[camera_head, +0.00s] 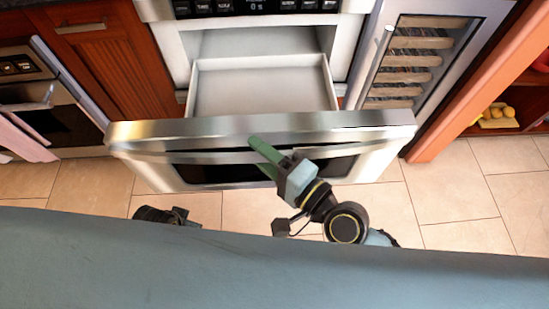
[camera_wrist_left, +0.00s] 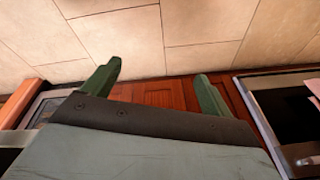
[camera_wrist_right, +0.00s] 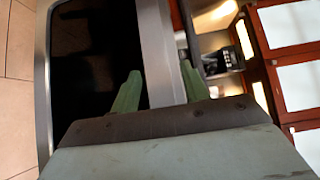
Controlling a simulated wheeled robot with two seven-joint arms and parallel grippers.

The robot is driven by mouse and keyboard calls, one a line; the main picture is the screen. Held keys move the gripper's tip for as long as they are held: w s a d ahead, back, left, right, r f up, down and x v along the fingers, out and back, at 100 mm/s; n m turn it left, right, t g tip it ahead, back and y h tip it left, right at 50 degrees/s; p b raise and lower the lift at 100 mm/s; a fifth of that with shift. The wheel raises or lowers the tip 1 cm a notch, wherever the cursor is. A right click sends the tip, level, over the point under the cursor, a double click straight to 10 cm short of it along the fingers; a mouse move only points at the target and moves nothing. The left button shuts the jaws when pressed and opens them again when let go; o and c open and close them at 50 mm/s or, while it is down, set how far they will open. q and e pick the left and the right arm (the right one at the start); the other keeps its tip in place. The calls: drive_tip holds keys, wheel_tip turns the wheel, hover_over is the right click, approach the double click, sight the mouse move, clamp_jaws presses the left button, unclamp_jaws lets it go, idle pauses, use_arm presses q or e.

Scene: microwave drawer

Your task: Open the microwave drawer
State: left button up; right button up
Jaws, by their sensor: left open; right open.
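The microwave drawer (camera_head: 355,125) is pulled out from the cabinet, and its pale empty inside shows behind the steel front. Its silver handle bar (camera_head: 210,157) runs across the front. My right gripper (camera_head: 261,154) is at the front near the handle, jaws open. In the right wrist view a silver bar (camera_wrist_right: 158,50) passes between its two green fingers, and the dark drawer window (camera_wrist_right: 95,60) lies to the left. Contact cannot be told. My left gripper (camera_wrist_left: 155,86) is open with nothing between its fingers; only a dark part of that arm shows in the head view.
A wood cabinet (camera_head: 105,55) and an oven (camera_head: 50,110) stand left of the drawer. A wine cooler (camera_head: 410,65) and an open shelf with yellow items (camera_head: 497,115) are on the right. The tiled floor (camera_head: 450,200) in front looks clear.

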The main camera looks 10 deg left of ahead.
drive_tip(key=shift+d, duration=0.1)
use_arm(q)
wheel_tip(320, 180, up, 6)
drive_tip(key=d+b, duration=0.2)
use_arm(e)
drive_tip(key=v, duration=1.3)
use_arm(q)
drive_tip(key=shift+d, duration=0.1)
use_arm(e)
drive_tip(key=shift+s, duration=0.15)
